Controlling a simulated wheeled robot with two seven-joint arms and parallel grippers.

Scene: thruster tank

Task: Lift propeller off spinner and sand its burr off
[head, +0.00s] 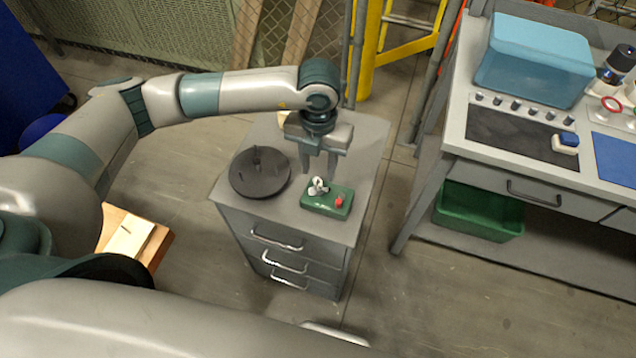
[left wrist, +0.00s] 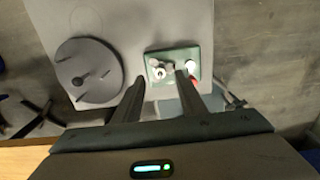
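A small white propeller (head: 318,186) sits on the green spinner box (head: 325,206), which stands on a grey drawer cabinet. A red button (head: 340,201) is on the box's right part. My left gripper (head: 319,172) points down just behind and above the box, its fingers apart and empty. In the left wrist view, the propeller (left wrist: 160,69) shows between and beyond the open fingers (left wrist: 164,76). Any burr is too small to make out. A blue and white block (head: 566,142) lies on the bench at the right. My right gripper is not in view.
A dark round plate (head: 260,173) with an upright peg stands left of the spinner on the cabinet top (head: 365,150). The bench (head: 455,130) holds a blue translucent bin (head: 533,65) and a dark mat (head: 510,135). A green crate (head: 480,212) sits below. Open floor separates cabinet and bench.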

